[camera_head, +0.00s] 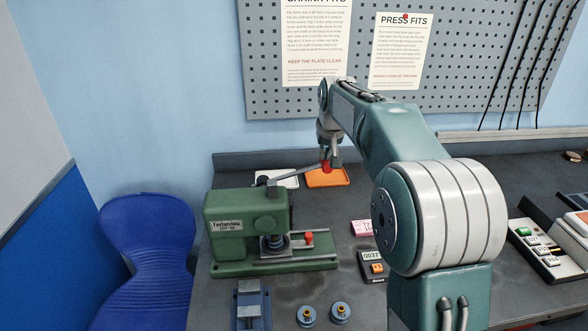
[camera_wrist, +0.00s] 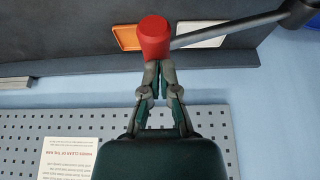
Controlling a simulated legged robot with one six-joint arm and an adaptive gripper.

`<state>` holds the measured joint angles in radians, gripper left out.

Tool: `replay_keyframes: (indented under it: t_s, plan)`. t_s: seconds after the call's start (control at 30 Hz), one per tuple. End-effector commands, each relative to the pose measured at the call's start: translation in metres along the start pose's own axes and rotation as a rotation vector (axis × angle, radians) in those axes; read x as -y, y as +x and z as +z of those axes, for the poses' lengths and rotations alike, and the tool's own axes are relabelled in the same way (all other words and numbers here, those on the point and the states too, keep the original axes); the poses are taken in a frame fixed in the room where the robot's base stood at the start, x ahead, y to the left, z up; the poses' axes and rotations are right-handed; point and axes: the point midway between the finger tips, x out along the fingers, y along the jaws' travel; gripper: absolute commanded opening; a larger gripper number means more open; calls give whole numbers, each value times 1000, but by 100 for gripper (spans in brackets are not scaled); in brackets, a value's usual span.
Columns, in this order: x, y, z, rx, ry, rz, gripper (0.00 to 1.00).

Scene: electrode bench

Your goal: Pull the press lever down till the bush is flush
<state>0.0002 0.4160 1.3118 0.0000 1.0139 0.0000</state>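The green press (camera_head: 230,228) stands at the left of the bench. Its grey lever (camera_head: 290,176) slopes up to the right and ends in a red knob (camera_head: 326,166). My gripper (camera_head: 328,160) is at that knob. In the wrist view, the red knob (camera_wrist: 154,38) covers the fingertips, which are drawn close together against it. The lever's dark rod (camera_wrist: 228,30) runs off to the right there. Under the press head is a dark round part (camera_head: 274,243); the bush and how deep it sits are too small to make out.
A red-topped post (camera_head: 309,238) stands on the press base. Two blue discs with brass-coloured centres (camera_head: 306,315) (camera_head: 340,313) lie in front, beside a blue vise-like block (camera_head: 250,304). An orange tray (camera_head: 328,179) lies behind the lever. A small display box (camera_head: 373,266) stands right of the press.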

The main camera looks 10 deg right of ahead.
Motion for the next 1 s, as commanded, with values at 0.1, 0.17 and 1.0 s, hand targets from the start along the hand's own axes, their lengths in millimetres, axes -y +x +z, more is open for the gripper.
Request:
replay_keyframes:
  t_s: [0.1, 0.17, 1.0]
  plan:
    - [0, 1, 0, 5, 0, 0, 0]
    - [0, 3, 1, 13, 0, 0, 0]
    - [-6, 27, 11, 128, 0, 0, 0]
